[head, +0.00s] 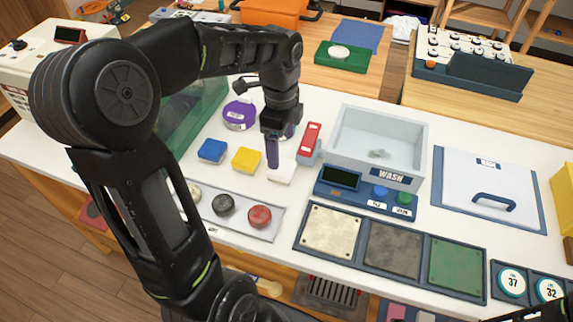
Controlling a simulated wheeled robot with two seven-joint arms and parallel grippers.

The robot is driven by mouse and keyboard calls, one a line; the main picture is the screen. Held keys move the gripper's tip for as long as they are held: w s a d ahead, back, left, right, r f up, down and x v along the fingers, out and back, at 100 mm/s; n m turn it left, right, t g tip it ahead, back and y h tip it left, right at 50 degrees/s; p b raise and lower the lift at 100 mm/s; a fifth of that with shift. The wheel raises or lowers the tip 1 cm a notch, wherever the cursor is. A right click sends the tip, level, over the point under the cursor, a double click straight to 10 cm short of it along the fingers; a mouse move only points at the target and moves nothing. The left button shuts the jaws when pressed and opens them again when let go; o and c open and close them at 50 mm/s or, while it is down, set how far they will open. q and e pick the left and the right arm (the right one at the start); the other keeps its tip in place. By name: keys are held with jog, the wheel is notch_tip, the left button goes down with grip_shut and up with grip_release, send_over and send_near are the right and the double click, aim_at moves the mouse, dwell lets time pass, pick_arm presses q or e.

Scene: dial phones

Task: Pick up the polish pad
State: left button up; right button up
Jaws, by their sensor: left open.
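Three small block-like pads lie in a row on the white counter: a blue pad (211,151), a yellow pad (246,160) and a white pad (282,173). The white pad appears to be the polish pad, but I can read no label on it. My left gripper (273,160) points down over the white pad's back left part, with its jaws open. The fingers hide part of the pad, and I cannot tell whether they touch it. Only a dark piece of what seems to be my right arm shows at the bottom right corner; its gripper does not show.
A grey wash basin (415,135) and a red-topped block (310,137) stand right of the white pad. A tray with round knobs (233,221) lies in front. Framed panels (393,250) lie at front right. A purple round container (239,114) stands behind.

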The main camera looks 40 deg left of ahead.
aim_at(282, 167)
pick_arm(q)
jog(key=shift+f, duration=1.35)
jog(key=shift+f+p, duration=0.35)
jog(key=shift+f, duration=2.25)
jog(key=shift+d, duration=0.1)
jog(key=c, duration=1.5)
jog(key=shift+r, duration=0.1)
